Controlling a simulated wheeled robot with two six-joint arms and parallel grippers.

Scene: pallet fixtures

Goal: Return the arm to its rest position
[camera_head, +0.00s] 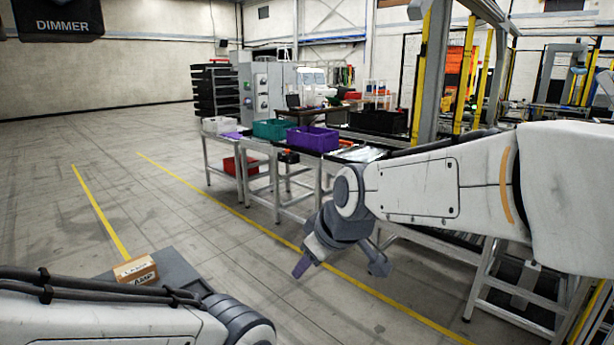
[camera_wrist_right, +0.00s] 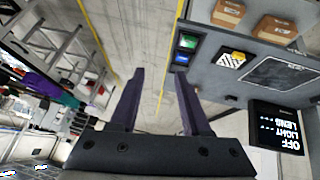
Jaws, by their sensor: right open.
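My right arm (camera_head: 430,185) reaches in from the right in the head view, its elbow-to-wrist part about level and its wrist bent downward. My right gripper, with dark purple fingers, hangs over the open floor, clear of the tables. In the right wrist view the right gripper (camera_wrist_right: 160,72) is open, with two parallel fingers apart and only floor between them. My left arm (camera_head: 110,310) crosses the lower left corner of the head view; its gripper is out of view.
Metal tables at the centre carry a purple bin (camera_head: 313,138) and a teal bin (camera_head: 272,129). A cardboard box (camera_head: 136,270) sits on a grey surface at the lower left. Boxes (camera_wrist_right: 229,12) also show in the right wrist view. The floor at left is clear.

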